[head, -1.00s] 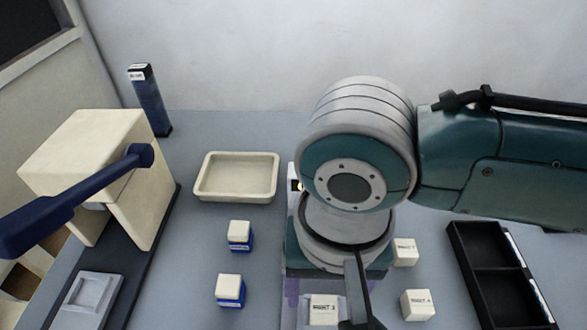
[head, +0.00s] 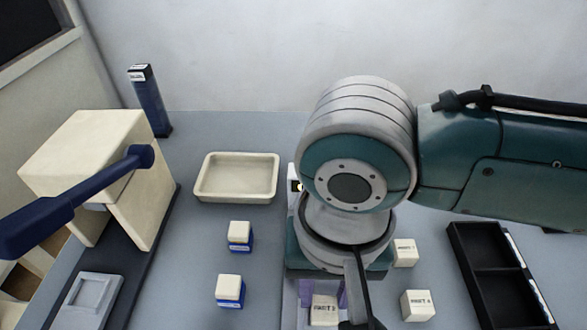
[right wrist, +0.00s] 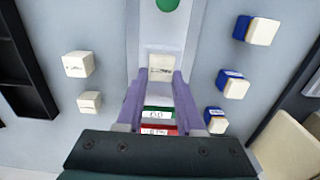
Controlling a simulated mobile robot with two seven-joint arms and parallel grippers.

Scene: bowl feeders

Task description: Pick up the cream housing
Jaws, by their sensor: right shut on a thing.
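The cream housing (head: 323,312) is a small cream block with dark lettering, low in the head view. In the right wrist view, the housing (right wrist: 161,63) sits between the purple fingertips. My right gripper (head: 323,294) points down over it and is shut on it, one finger on each side. In the right wrist view, the gripper (right wrist: 161,77) shows both fingers against the block. I cannot tell whether the housing is touching the surface below it. My left gripper is not in view.
Two lettered cream blocks (head: 418,305) stand right of the gripper, before a black divided tray (head: 487,268). Cream-and-blue blocks (head: 230,291) stand left. A cream tray (head: 237,197) lies behind them.

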